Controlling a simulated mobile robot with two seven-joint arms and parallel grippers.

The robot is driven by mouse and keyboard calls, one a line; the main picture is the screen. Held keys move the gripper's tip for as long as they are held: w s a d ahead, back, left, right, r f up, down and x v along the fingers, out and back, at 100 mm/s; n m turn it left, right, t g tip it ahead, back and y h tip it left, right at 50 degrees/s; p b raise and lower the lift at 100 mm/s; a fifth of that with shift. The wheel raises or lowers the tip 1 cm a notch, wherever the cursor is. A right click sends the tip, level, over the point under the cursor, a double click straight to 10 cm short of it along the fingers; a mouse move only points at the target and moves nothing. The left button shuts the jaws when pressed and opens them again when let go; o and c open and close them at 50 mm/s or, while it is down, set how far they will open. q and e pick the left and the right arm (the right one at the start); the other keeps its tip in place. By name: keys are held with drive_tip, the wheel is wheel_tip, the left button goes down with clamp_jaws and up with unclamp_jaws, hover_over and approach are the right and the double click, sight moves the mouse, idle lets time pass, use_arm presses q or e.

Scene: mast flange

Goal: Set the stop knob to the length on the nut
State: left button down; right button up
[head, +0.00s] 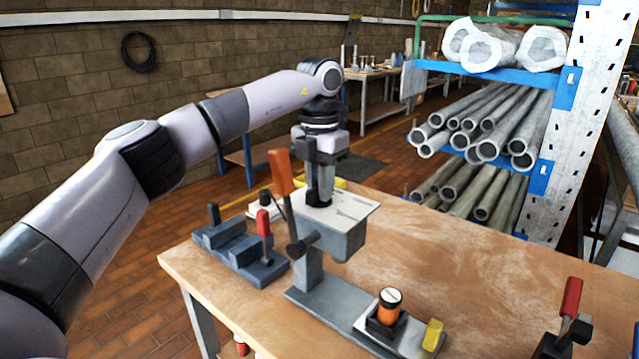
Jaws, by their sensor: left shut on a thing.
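No length marking is readable. My right gripper is out of view.
A dark clamp fixture with a red handle (263,222) stands at the bench's left edge. A yellow block (433,335) sits at the tool base's right end. Another red-handled clamp (571,297) is at front right. The bench's right middle (470,260) is clear; a pipe rack stands behind.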

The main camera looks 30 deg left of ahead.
use_arm(q)
drive_tip(key=shift+n, duration=0.3)
drive_tip(key=c, duration=1.1)
unclamp_jaws()
drive_tip(key=shift+r, duration=3.6)
